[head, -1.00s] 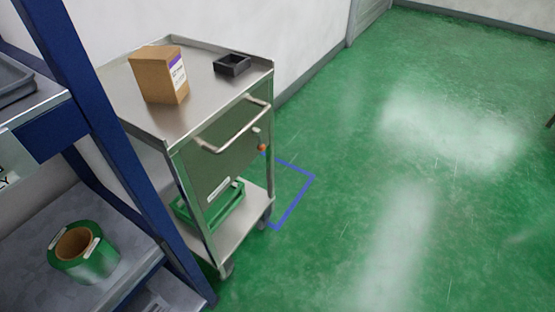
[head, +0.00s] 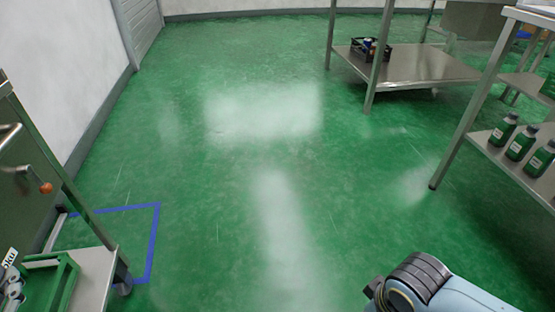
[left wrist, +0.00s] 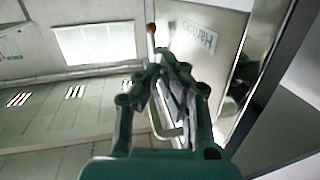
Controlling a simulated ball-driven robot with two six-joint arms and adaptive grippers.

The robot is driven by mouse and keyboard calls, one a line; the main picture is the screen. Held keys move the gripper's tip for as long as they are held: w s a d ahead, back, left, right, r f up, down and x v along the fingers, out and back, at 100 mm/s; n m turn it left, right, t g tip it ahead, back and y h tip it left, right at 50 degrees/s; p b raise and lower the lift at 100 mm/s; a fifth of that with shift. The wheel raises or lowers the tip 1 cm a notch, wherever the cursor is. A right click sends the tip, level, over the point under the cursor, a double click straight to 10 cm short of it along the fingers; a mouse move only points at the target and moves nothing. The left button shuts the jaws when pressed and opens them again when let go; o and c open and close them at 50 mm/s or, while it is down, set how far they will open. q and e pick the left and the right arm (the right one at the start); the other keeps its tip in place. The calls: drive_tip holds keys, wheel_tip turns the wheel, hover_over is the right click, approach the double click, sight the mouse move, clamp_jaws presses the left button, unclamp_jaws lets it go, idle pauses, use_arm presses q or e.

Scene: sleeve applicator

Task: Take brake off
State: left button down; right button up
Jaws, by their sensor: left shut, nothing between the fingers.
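The steel cart (head: 93,281) stands at the left edge of the head view, mostly cut off. A lever with an orange-red knob (head: 46,188) is on its side panel, likely the brake. In the left wrist view the red knob (left wrist: 150,28) is at the top, just beyond my left gripper (left wrist: 167,72). The gripper is shut and empty, pointing toward the cart panel (left wrist: 205,42) with its label. It looks apart from the knob, but the distance is hard to judge. My right gripper is not in view.
A green crate (head: 50,285) sits on the cart's lower shelf. Blue floor tape (head: 155,240) marks a spot beside it. Steel tables (head: 415,72) and a shelf with green bottles (head: 520,143) stand at the right. The green floor between is clear.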

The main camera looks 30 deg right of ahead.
sight(38, 180)
use_arm(q)
drive_tip(key=shift+w+d+r+m+t+h+b, duration=0.3)
drive_tip(key=shift+w+t+b, duration=0.25)
drive_tip(key=shift+b, duration=0.9)
drive_tip(key=shift+w+d+r+m+t+h+b, duration=0.35)
drive_tip(key=shift+w+b, duration=0.3)
drive_tip(key=shift+b, duration=0.75)
drive_tip(key=shift+w+d+r+m+t+h+b, duration=0.15)
drive_tip(key=shift+w+d+r+t+h+b, duration=0.3)
drive_tip(key=shift+b, duration=1)
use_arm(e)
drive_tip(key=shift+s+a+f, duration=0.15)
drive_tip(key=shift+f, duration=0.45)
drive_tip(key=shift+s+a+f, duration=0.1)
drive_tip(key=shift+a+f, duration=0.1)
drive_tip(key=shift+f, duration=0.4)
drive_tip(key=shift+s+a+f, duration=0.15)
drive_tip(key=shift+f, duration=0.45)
use_arm(q)
drive_tip(key=shift+w+f, duration=0.2)
